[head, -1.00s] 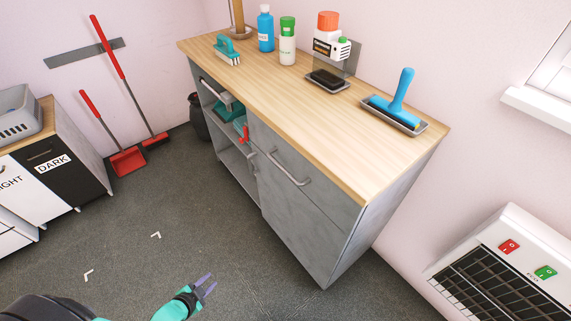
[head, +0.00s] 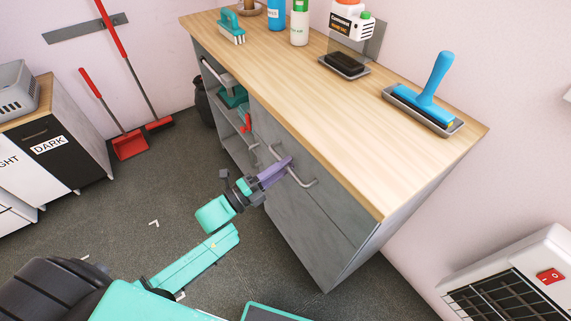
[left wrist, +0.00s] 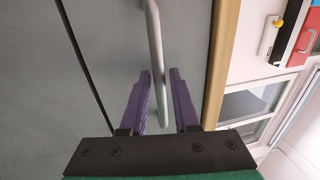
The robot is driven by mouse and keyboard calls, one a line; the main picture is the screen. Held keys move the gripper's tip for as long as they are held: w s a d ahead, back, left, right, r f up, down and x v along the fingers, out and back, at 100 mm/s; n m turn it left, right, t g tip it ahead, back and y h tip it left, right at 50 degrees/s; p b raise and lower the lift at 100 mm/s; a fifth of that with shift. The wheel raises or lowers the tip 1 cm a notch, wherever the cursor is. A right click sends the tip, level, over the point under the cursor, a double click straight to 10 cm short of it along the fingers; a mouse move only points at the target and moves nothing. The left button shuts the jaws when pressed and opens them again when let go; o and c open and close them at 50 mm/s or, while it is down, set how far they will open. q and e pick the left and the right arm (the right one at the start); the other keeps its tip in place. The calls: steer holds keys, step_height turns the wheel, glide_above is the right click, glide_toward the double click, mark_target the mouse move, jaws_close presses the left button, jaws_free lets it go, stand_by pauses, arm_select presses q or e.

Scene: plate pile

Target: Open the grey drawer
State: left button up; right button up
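The grey drawer (head: 322,192) is the top front of the grey cabinet under the wooden worktop; it looks closed. Its metal bar handle (head: 302,182) runs along the front. My left gripper (head: 288,162) is at this handle, with its purple fingers reaching toward the drawer front. In the left wrist view the handle (left wrist: 155,45) passes between the two fingers of the left gripper (left wrist: 162,78). The fingers are apart, with a gap beside the bar. Part of the handle is hidden by the fingers in the head view. My right gripper is not in view.
Open shelves lie left of the drawer. A heater (head: 520,285) stands at right. The floor before the cabinet is clear.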

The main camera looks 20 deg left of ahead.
arm_select(q)
steer(key=shift+w+d, duration=0.25)
steer(key=shift+w, duration=0.05)
jaws_close()
stand_by(1.3)
